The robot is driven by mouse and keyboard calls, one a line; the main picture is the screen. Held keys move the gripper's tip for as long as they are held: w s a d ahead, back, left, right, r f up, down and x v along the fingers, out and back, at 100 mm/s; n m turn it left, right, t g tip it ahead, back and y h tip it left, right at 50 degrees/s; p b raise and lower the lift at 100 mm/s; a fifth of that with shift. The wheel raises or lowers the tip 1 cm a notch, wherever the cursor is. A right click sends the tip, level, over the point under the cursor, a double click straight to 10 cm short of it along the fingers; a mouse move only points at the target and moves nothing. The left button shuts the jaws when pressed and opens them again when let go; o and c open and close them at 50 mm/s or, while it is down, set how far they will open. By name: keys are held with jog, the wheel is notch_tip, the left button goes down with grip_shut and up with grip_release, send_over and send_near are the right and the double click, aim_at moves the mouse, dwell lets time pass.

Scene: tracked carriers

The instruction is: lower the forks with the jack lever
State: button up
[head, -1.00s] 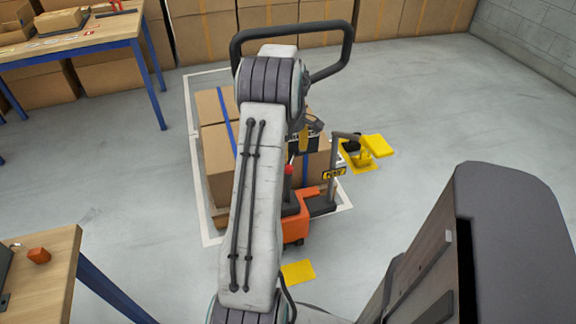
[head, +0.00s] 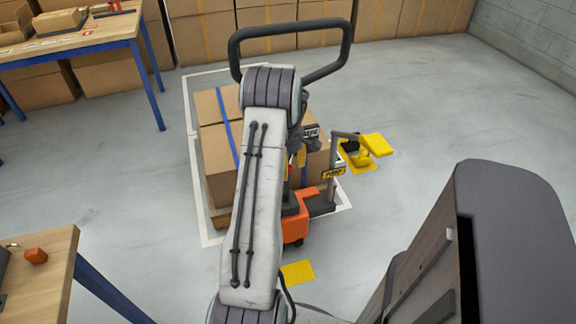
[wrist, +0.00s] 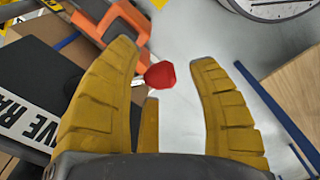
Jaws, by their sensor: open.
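The orange jack (head: 294,226) stands at the near side of the boxes in the head view; my arm covers part of it. The jack lever's red knob (wrist: 160,74) shows in the wrist view on a pale stem, between my fingertips and nearer the left finger. I cannot tell whether the finger touches it.
Cardboard boxes (head: 216,165) with a blue strap stand inside a white floor outline. A yellow pedal-like stand (head: 375,145) is to their right. A dark loop handle (head: 345,45) rises behind my arm. A workbench (head: 45,260) is at the near left.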

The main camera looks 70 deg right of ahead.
grip_shut()
dwell(0.6)
